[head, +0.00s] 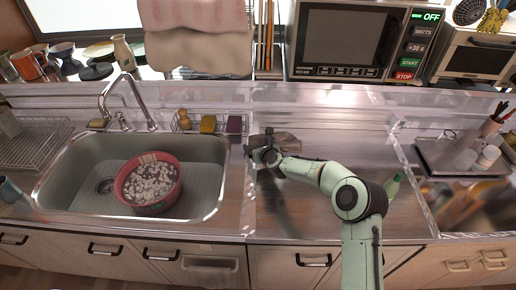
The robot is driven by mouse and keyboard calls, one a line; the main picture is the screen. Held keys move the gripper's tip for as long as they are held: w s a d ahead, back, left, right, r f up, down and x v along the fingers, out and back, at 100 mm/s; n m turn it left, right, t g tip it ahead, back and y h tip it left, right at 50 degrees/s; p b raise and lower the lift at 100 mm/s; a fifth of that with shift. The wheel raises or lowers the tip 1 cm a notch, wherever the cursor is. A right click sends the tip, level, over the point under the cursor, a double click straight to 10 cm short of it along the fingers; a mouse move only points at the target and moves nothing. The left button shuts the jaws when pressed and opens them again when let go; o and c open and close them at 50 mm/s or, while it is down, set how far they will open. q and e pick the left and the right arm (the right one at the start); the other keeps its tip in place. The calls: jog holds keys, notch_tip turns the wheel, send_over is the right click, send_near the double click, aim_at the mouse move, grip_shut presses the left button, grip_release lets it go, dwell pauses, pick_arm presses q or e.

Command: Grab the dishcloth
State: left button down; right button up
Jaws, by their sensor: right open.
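A pink cloth (205,14) and a beige cloth (205,55) hang at the top of the view, well away from the gripper. My left gripper is not in view.
The sink (95,160) holds a red bowl (148,183) under the faucet (125,95). Sponges (208,124) sit in a small rack behind it. A microwave (345,40) stands at the back. A green bottle (393,186) and a tray (432,158) are right of my arm.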

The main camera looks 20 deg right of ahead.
jog(key=shift+s+f, duration=0.1)
jog(key=shift+f, duration=0.2)
jog(key=shift+c, duration=0.5)
jog(key=shift+a+f, duration=0.1)
grip_shut()
